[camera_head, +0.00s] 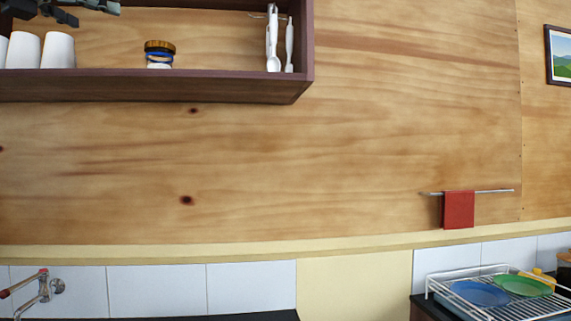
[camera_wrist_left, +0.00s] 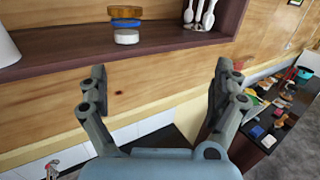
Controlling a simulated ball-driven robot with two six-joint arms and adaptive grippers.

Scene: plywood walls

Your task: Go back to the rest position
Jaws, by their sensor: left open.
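My left gripper (camera_wrist_left: 160,72) is open and empty in the left wrist view, its two fingers wide apart below the shelf edge in that picture. Dark parts of my left gripper (camera_head: 82,10) also show at the top left of the head view, in front of the wall shelf (camera_head: 200,87). Nothing is between the fingers. My right gripper is in neither view.
The shelf holds white cups (camera_head: 58,50), a stack of small round items (camera_head: 159,54) and hanging white utensils (camera_head: 272,40). Below are a tap (camera_head: 42,288), a red towel (camera_head: 458,210) on a rail and a dish rack (camera_head: 455,275) with plates. The wall between is bare.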

